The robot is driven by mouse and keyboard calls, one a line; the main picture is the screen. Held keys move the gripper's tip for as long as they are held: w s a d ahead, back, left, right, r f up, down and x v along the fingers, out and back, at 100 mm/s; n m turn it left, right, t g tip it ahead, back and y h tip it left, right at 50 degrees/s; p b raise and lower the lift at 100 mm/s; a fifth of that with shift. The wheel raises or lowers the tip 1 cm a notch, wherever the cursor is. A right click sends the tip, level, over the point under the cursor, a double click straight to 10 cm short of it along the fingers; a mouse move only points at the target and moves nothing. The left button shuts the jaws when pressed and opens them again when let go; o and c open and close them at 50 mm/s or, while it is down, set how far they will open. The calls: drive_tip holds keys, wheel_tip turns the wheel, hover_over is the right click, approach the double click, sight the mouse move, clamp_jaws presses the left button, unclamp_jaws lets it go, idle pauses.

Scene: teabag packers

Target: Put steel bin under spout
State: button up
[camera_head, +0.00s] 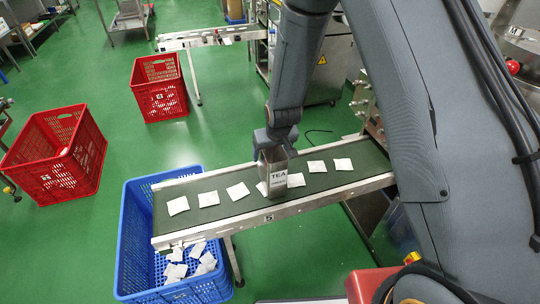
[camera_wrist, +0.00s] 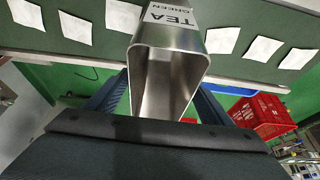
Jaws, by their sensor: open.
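The steel bin (camera_head: 274,178) is an open-topped metal box with a white TEA label. In the head view it overlaps the middle of the conveyor belt, and I cannot tell whether it rests on it. The wrist view shows the bin's open mouth and steel inside (camera_wrist: 165,85), which looks empty. My gripper (camera_head: 275,146) is at the bin's upper end. Its fingers lie on either side of the bin and are open, with the bin between them. I cannot make out a spout with certainty in either view.
The green conveyor (camera_head: 235,218) carries several white teabags and ends over a blue crate (camera_head: 133,280) holding teabags. Two red crates (camera_head: 160,108) (camera_head: 85,178) stand on the green floor at left. A second conveyor (camera_head: 215,38) and steel machines (camera_head: 335,62) stand behind.

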drive_tip(key=p+v, duration=0.2)
drive_tip(key=v, duration=0.8)
drive_tip(key=shift+r, duration=0.15)
